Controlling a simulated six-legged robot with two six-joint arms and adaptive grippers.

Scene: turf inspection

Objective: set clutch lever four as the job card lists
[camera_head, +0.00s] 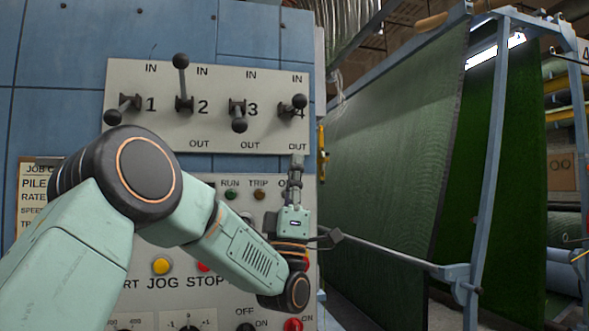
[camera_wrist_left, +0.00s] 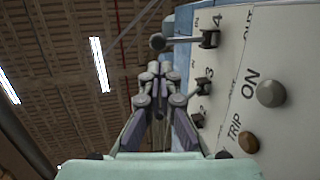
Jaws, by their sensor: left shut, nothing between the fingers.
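Clutch lever four (camera_head: 299,101) is at the right end of the white lever plate (camera_head: 215,82). Its black ball stands out from the panel, between the IN and OUT labels. In the left wrist view lever four (camera_wrist_left: 180,41) juts roughly straight out. My left gripper (camera_head: 297,158) is shut and empty, pointing up just below lever four, apart from it. Its fingers also show in the left wrist view (camera_wrist_left: 160,72). The job card (camera_head: 35,190) is at the left edge, mostly hidden by my left arm; its clutch lines cannot be read. My right gripper is out of view.
Lever two (camera_head: 181,62) points up to IN; lever three (camera_head: 239,124) points down; lever one (camera_head: 112,117) juts out toward the left. RUN and TRIP lamps (camera_head: 231,194) and a yellow JOG button (camera_head: 161,266) sit below. Green turf (camera_head: 395,150) hangs in a blue frame at right.

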